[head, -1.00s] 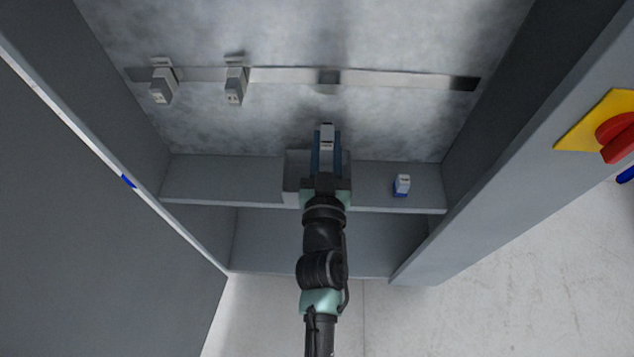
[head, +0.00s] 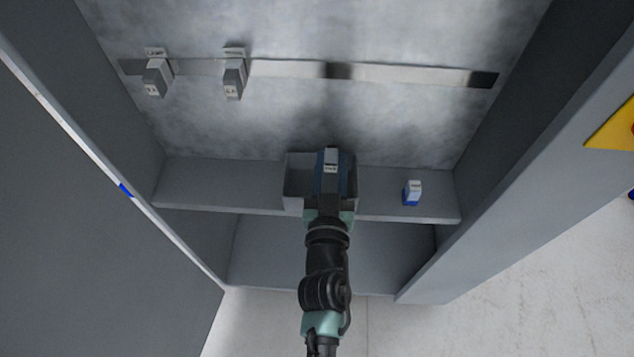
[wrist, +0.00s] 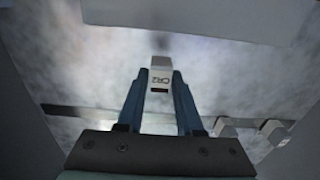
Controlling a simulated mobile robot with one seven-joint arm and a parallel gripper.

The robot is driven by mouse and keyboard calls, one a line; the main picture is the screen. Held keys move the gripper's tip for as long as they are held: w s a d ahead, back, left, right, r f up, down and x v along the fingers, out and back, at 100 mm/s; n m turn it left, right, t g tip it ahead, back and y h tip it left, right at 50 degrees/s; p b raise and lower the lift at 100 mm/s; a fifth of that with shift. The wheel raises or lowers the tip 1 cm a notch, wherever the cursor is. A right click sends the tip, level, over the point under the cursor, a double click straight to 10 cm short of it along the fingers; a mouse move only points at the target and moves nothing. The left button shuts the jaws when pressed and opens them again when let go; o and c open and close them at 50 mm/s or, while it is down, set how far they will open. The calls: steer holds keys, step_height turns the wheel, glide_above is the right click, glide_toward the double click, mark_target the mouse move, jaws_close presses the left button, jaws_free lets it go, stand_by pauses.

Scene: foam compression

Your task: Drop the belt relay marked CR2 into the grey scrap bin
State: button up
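The grey scrap bin (head: 299,182) is an open box on the cabinet shelf. In the head view my gripper and the relay overlap the bin's middle and right part, hiding much of its inside. I cannot tell how high the relay is above the rim.
Two relays (head: 157,78) (head: 234,79) sit on the metal rail (head: 400,73) at the left. A white and blue relay-like block (head: 412,193) stands on the shelf (head: 215,187) right of the bin. Cabinet walls close in both sides. The shelf left of the bin is clear.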

steer(key=o, duration=0.4)
steer(key=shift+s+b, duration=0.85)
steer(key=shift+s, duration=5.6)
